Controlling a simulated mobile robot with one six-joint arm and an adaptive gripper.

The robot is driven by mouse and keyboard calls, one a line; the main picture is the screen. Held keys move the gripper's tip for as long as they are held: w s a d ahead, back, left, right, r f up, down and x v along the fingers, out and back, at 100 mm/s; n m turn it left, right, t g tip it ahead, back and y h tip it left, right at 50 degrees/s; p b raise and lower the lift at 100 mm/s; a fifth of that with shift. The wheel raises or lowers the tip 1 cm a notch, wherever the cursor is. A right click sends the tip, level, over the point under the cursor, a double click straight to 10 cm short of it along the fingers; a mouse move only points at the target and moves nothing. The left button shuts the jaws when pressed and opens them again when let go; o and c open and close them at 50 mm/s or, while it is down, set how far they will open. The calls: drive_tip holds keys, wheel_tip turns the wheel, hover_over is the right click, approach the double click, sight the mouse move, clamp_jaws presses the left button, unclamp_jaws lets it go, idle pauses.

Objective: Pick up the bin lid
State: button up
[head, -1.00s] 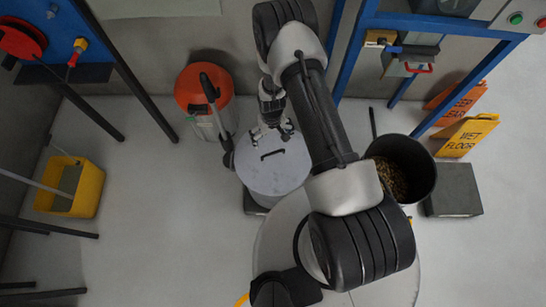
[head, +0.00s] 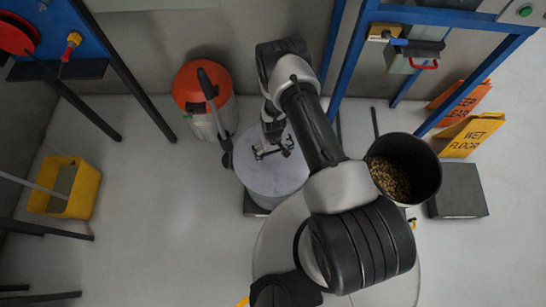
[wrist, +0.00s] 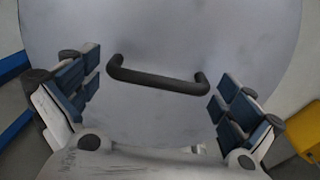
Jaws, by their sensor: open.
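The bin lid (head: 275,178) is a round, pale grey disc on top of a bin in the middle of the head view. It fills most of the wrist view (wrist: 150,35), with a dark bar handle (wrist: 158,80) across it. My gripper (head: 273,152) is over the lid in the head view and partly covers the handle. In the wrist view my gripper (wrist: 157,97) is open, with one blue-padded finger beyond each end of the handle. The handle lies between the fingers, and neither finger appears to touch it.
A dark bucket of grain-like pieces (head: 403,168) stands right of the lid. An orange-topped drum (head: 205,90) stands behind left. A yellow mop bucket (head: 68,190) is far left. Wet-floor signs (head: 467,138) and a grey block (head: 458,191) are at right. Open floor lies left of the bin.

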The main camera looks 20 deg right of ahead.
drive_tip(key=c, duration=1.7)
drive_tip(key=shift+r, duration=0.1)
drive_tip(key=shift+r, duration=0.1)
wheel_tip(320, 180, up, 20)
drive_tip(key=p, duration=0.5)
drive_tip(key=shift+w+p, duration=0.15)
drive_tip(key=shift+p, duration=0.15)
wheel_tip(320, 180, up, 25)
drive_tip(key=s+b, duration=0.1)
drive_tip(key=s, duration=0.1)
drive_tip(key=shift+s+f+m, duration=0.15)
drive_tip(key=shift+f+m, duration=0.05)
drive_tip(key=shift+m, duration=0.2)
